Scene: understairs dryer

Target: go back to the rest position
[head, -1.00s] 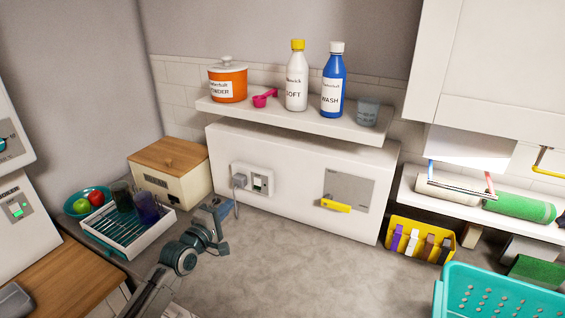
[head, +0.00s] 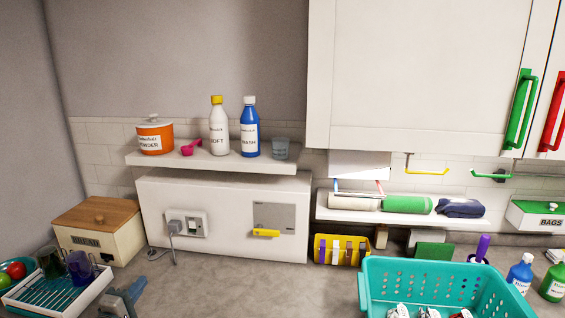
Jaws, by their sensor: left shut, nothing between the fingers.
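My left gripper (head: 130,295) shows at the bottom left edge of the head view, low over the grey counter (head: 215,287). It is shut and empty, just right of the white dish rack (head: 30,308). Most of its arm is below the frame. My right gripper is out of view.
A teal basket (head: 440,270) with items in it stands at the front right. A bread box (head: 95,230) stands behind the rack. A white box (head: 225,215) with a socket and yellow handle stands at the back, under a shelf (head: 215,158) of bottles. The counter's middle is clear.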

